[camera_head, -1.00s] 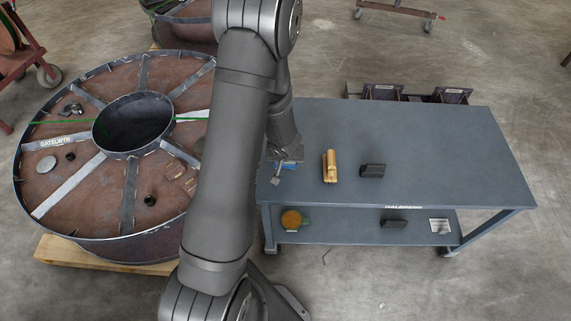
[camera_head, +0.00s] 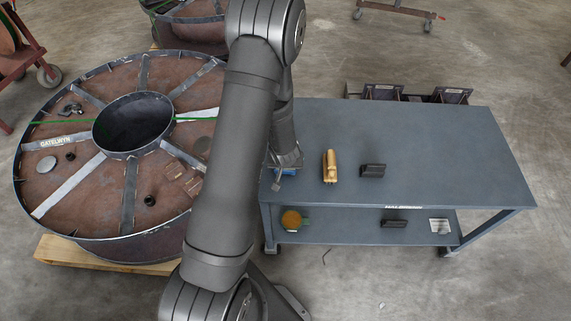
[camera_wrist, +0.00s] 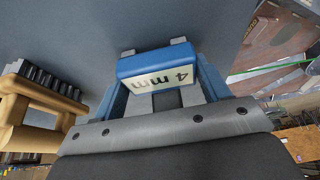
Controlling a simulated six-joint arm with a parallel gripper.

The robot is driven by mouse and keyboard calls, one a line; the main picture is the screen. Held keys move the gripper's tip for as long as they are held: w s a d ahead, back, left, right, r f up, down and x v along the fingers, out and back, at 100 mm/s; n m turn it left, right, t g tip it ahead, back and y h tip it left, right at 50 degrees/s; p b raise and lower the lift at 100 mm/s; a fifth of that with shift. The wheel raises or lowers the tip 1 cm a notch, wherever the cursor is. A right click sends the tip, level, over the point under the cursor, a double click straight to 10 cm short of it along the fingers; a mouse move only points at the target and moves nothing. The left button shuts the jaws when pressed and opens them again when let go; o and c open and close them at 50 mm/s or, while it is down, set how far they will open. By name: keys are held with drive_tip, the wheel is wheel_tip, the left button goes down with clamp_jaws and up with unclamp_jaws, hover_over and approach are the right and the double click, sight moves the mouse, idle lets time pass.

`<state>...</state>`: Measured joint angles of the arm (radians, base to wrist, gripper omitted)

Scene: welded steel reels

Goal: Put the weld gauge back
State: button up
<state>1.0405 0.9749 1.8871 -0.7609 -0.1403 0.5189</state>
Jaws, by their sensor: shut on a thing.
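The weld gauge, a blue block with a white "4 mm" label, shows in the wrist view (camera_wrist: 158,68). My gripper (camera_wrist: 160,85) is shut on it, with a finger on each side. In the head view my gripper (camera_head: 286,172) is at the left end of the grey-blue table (camera_head: 445,160), with a little blue showing below it. My arm hides part of that area. I cannot tell whether the gauge touches the tabletop.
A wooden-handled brush (camera_head: 329,166) and a dark block (camera_head: 372,171) lie right of my gripper. The lower shelf holds a round orange-brown thing (camera_head: 291,219) and other small items. A big steel reel (camera_head: 60,195) stands left. The table's right half is clear.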

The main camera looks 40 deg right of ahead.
drive_tip(key=shift+f, duration=0.15)
drive_tip(key=o, duration=1.2)
drive_tip(key=shift+c, duration=0.2)
drive_tip(key=v, duration=1.7)
drive_tip(key=shift+r, duration=0.25)
drive_tip(key=shift+s, duration=0.1)
drive_tip(key=x, duration=0.8)
idle(0.6)
drive_tip(key=shift+a+r, duration=0.1)
drive_tip(key=shift+r, duration=0.1)
idle(0.5)
